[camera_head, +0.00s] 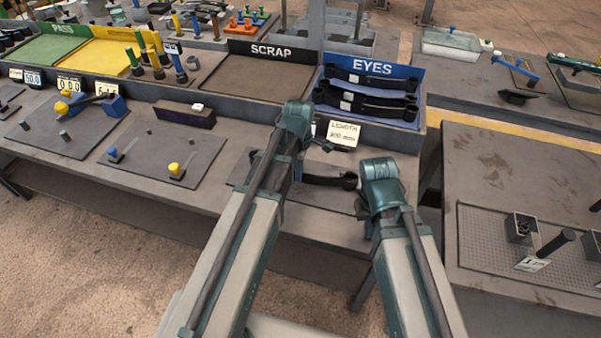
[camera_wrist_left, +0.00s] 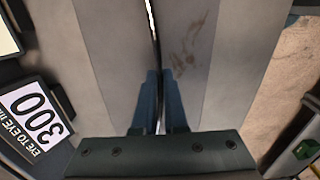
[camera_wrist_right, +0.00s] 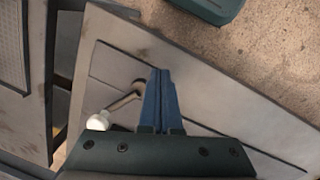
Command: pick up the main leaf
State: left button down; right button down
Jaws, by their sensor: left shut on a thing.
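The main leaf (camera_head: 325,181), a dark bar with a rounded eye at its right end, shows in the head view low over a grey mat on the bench. The left arm hides part of it, and I cannot tell whether it touches the mat. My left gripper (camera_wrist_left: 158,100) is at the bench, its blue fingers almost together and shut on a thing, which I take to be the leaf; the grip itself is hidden. My right gripper (camera_wrist_right: 160,98) has its blue fingers side by side, shut, with nothing visible between them. It is near the mat's right end.
Behind stand the blue EYES rack (camera_head: 372,69) with dark springs and the SCRAP tray (camera_head: 262,78). A length card (camera_head: 343,132) fronts the rack. A narrow gap separates this bench from the right bench (camera_head: 495,165). Gauges and small mats lie at the left.

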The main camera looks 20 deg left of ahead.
dwell(0.4)
